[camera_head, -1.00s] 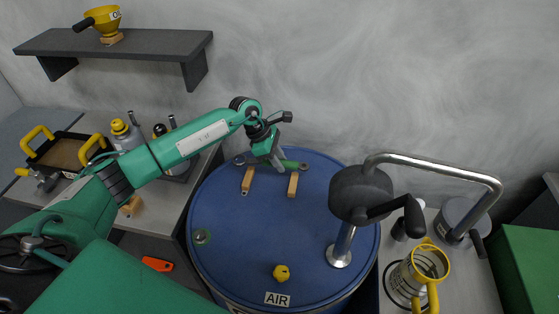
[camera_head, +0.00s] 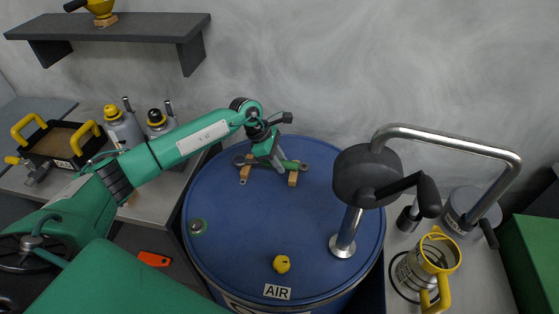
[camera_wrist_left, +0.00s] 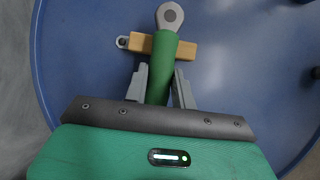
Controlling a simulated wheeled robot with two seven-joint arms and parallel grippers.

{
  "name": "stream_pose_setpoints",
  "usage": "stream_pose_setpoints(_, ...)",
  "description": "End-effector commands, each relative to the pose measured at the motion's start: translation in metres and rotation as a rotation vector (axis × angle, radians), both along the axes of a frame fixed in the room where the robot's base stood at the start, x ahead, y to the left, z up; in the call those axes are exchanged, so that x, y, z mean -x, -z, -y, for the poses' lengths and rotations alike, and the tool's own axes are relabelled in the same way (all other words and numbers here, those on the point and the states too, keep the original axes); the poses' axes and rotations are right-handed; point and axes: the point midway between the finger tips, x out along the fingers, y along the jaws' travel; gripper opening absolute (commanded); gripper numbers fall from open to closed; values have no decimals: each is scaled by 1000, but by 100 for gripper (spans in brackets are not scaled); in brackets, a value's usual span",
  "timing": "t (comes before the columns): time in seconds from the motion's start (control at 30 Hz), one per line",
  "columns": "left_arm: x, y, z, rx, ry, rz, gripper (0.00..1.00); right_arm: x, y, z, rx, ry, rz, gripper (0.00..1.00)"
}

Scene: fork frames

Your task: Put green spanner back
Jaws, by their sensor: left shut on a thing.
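My left gripper (camera_head: 274,164) is shut on the middle of the spanner. In the left wrist view the fingers (camera_wrist_left: 160,86) flank the green handle (camera_wrist_left: 164,62), one ring end points away, and a wooden block (camera_wrist_left: 187,50) shows beneath the handle. My right gripper is not in view.
A bench with a tray (camera_head: 62,143) and bottles is left, a yellow-handled mug (camera_head: 428,263) right. The lid's front is largely clear.

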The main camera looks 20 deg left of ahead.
Motion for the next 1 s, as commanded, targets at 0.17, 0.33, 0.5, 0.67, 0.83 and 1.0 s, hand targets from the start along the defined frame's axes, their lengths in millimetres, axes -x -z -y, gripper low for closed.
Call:
stream_pose_setpoints(0.17, 0, 2, 0, 1, 0, 1, 0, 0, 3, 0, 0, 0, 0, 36)
stream_pose_setpoints(0.33, 0, 2, 0, 1, 0, 1, 44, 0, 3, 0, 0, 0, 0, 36)
stream_pose_setpoints(0.5, 0, 2, 0, 0, 0, 0, 51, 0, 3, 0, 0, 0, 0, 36)
stream_pose_setpoints(0.67, 0, 3, 0, 0, 0, 0, 51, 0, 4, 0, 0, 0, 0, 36)
stream_pose_setpoints(0.83, 1, -10, -8, -1, -1, 3, 51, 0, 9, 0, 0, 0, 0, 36)
stream_pose_setpoints(1.0, 5, -40, -25, -2, -2, 5, 51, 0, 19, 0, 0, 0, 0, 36)
